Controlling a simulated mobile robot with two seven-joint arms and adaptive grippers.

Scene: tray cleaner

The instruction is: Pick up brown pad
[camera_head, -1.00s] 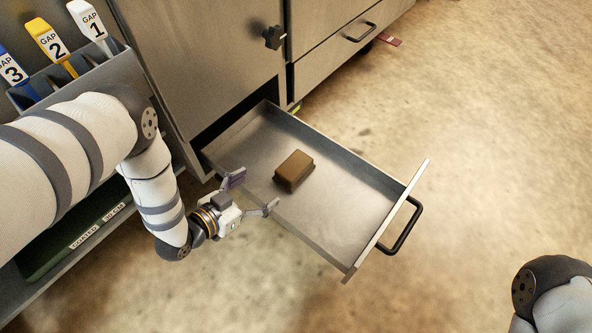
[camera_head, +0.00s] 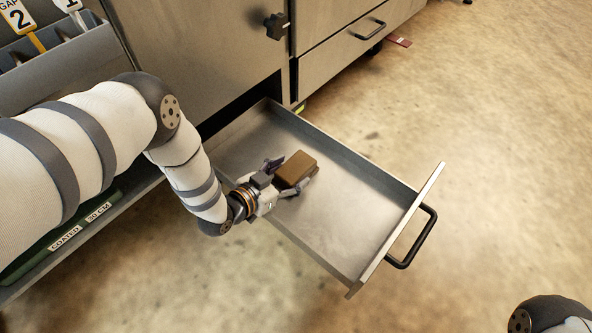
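The brown pad (camera_head: 296,169) is a small block in the open metal drawer (camera_head: 345,235), near the drawer's middle. My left gripper (camera_head: 291,176) reaches over the drawer's left wall, with its fingers on either side of the pad. One finger shows at the pad's upper left side and the other at its lower right side. The pad partly covers the fingers, so I cannot tell whether they touch it. Of my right arm only a part (camera_head: 550,315) shows at the bottom right corner; its gripper is out of view.
The drawer's front panel with a black handle (camera_head: 424,240) stands out to the right. The steel cabinet (camera_head: 200,50) rises behind it. A rack with numbered tools (camera_head: 60,65) is at the upper left. A red object (camera_head: 399,41) lies on the floor at the back. The floor at right is clear.

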